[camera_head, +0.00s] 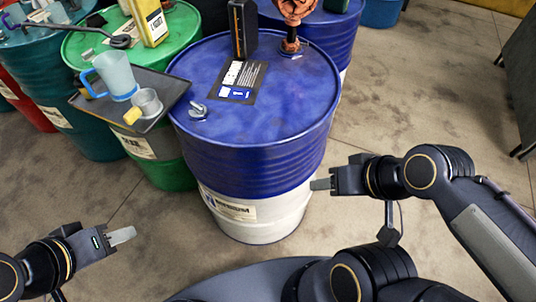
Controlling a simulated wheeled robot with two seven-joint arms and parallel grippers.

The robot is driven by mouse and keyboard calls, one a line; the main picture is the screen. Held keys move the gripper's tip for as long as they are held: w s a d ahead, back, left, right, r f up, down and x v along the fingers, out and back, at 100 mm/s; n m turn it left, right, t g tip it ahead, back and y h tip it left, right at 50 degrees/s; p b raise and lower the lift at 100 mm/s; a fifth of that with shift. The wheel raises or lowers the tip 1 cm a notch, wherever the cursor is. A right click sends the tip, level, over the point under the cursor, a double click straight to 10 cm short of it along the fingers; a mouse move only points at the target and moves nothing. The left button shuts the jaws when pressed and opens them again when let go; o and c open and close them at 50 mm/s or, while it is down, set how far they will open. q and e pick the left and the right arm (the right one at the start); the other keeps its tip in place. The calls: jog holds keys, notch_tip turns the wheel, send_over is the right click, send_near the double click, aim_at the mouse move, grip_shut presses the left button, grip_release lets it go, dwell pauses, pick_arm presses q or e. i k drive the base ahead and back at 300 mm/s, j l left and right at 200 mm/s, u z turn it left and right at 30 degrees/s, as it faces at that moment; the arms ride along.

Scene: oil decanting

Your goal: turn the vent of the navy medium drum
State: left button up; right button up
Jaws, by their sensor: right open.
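A navy drum (290,95) with a white lower part stands upright in the middle. A small grey vent fitting (197,111) sits on its lid near the front left rim. A second lid fitting (291,47) at the back right has a copper-coloured thing standing at it. My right gripper (321,185) is open and empty, low at the drum's right side, below lid level in the picture; whether it touches the drum is unclear. My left gripper (122,236) is empty over the floor at lower left, apart from the drum; its fingers overlap, hiding their opening.
A dark tray (172,88) with a blue-handled jug (116,75) and small metal cup (148,103) juts beside the navy lid. A black box (243,28) and a label sheet (237,82) are on the lid. Green drum (180,175) stands left; floor is clear right.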

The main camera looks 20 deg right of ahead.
aim_at(200, 109)
jog(key=i+j+u, duration=0.15)
jog(key=u, duration=0.3)
jog(key=i+u, duration=0.3)
jog(key=u, duration=0.15)
